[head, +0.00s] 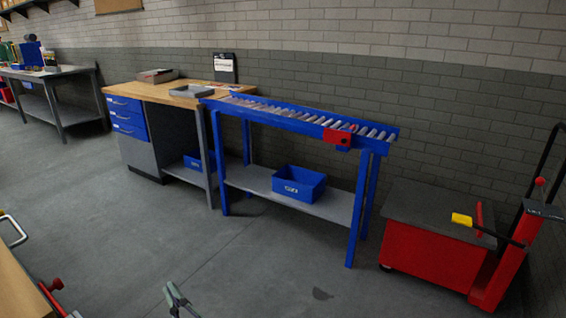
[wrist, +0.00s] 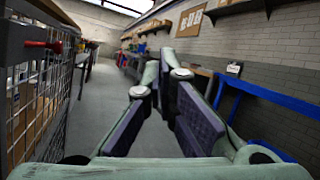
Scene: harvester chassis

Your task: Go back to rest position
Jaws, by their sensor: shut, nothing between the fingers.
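My gripper (wrist: 164,72) fills the middle of the wrist view, its two dark-padded fingers drawn together at the tips with nothing between them. In the head view, the tip of my gripper (head: 175,296) shows low at the bottom edge, over bare grey floor. It is apart from the furniture. The rest of my arm is outside the head view.
A blue roller conveyor (head: 300,122) and a wooden-topped workbench (head: 150,92) stand along the brick wall. A red cart (head: 425,255) is at the right. A wire mesh cage (wrist: 35,95) is close on the left in the wrist view. The middle floor (head: 120,220) is clear.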

